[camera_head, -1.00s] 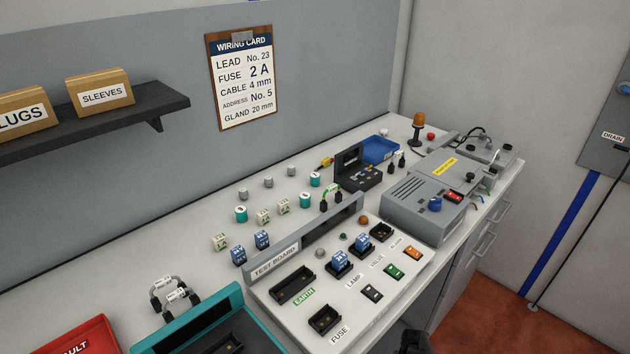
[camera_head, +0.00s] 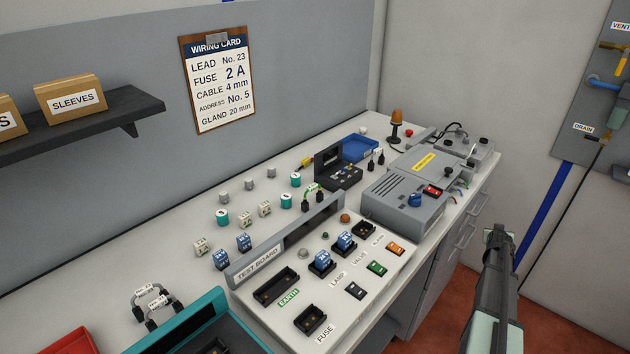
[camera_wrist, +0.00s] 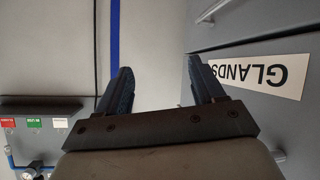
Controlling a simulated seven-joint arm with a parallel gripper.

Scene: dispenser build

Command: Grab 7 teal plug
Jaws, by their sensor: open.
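Three small teal plugs with white tops stand on the bench in the head view: a left one (camera_head: 222,217), a middle one (camera_head: 286,201) and a far one (camera_head: 296,180). Their numbers are too small to read, so I cannot tell which is 7. My gripper (camera_head: 497,236) is in front of the bench at the right, over the floor and well away from the plugs. In the wrist view my gripper (camera_wrist: 160,70) has its two dark fingers spread apart with nothing between them. No plug shows in the wrist view.
Grey plugs (camera_head: 248,185), white blocks (camera_head: 265,208) and blue blocks (camera_head: 244,242) stand around the teal plugs. The raised test board (camera_head: 262,264) lies in front of them. A grey machine box (camera_head: 403,200) stands at right. Drawers (camera_head: 462,232) line the bench front.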

